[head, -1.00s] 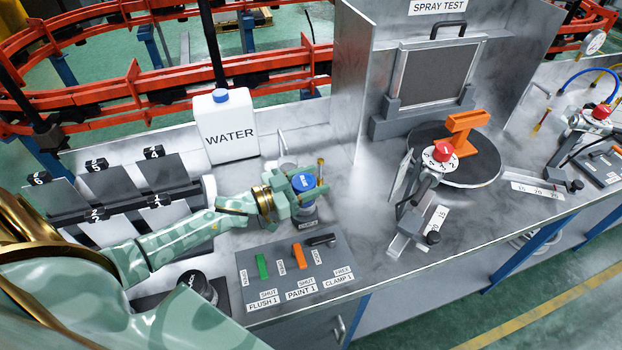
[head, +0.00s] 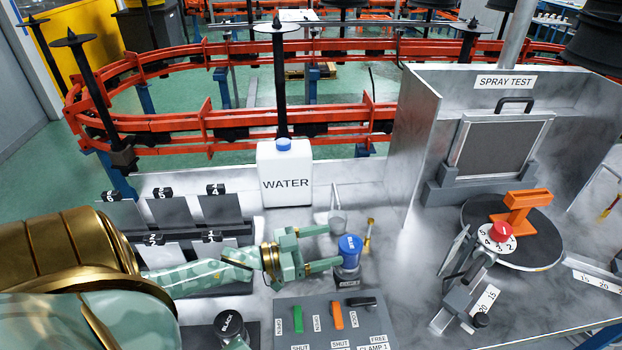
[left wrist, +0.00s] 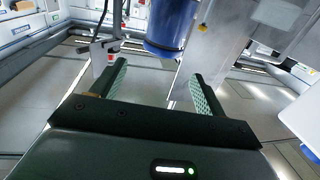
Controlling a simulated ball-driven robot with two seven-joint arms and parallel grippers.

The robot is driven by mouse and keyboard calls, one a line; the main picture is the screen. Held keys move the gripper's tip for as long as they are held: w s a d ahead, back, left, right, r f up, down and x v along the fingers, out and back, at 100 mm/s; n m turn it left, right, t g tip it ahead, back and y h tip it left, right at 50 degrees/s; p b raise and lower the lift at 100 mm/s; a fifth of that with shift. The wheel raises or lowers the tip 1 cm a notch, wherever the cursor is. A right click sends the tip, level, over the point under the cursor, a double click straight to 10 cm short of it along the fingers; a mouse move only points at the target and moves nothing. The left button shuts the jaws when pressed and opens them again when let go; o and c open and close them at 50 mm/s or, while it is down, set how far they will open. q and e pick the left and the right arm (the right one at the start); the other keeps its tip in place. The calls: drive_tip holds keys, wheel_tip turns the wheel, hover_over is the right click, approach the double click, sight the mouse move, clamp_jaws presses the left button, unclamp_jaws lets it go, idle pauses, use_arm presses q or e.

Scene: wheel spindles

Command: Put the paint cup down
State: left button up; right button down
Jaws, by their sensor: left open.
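The paint cup with a blue lid (head: 350,245) stands upright on a small dark holder labelled CUP 1 (head: 348,283) on the metal bench. My left gripper (head: 333,246) is open and empty, just left of the cup, with its two fingers pointing at it. In the left wrist view the blue cup (left wrist: 172,38) is ahead of the open left fingers (left wrist: 158,82), not between them. My right gripper is out of view.
A panel with green, orange and black levers (head: 330,318) lies in front of the cup. A white WATER jug (head: 285,175) stands behind. A metal scoop (head: 338,222) and a brass-coloured tool (head: 369,235) are close behind the cup. A black-lidded cup (head: 229,324) is at front left.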

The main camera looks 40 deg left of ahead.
use_arm(q)
drive_tip(key=shift+v, duration=1.65)
